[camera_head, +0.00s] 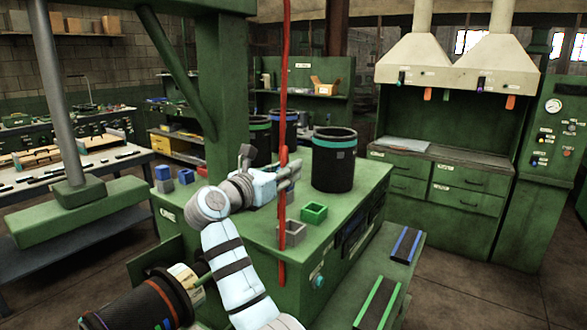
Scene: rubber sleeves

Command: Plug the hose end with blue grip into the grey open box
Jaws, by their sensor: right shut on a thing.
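A long red hose (285,90) hangs from the top edge of the head view down past the bench. My right gripper (289,175) is shut at the hose, about midway along its visible length, above the green bench top. The hose's lower part (282,265) hangs below the gripper, in front of the bench. The grey open box (295,236) stands near the bench's front edge, partly behind the hose. A green open box (314,213) stands just behind and right of it. I cannot make out a blue grip on the hose. My left gripper is not in view.
A tall black cylinder with a teal band (333,170) stands behind the boxes on the bench (352,206). Small blue blocks (186,176) and grey blocks sit at the bench's left. A green post (227,90) rises behind my arm. A black striped roll (140,308) is at lower left.

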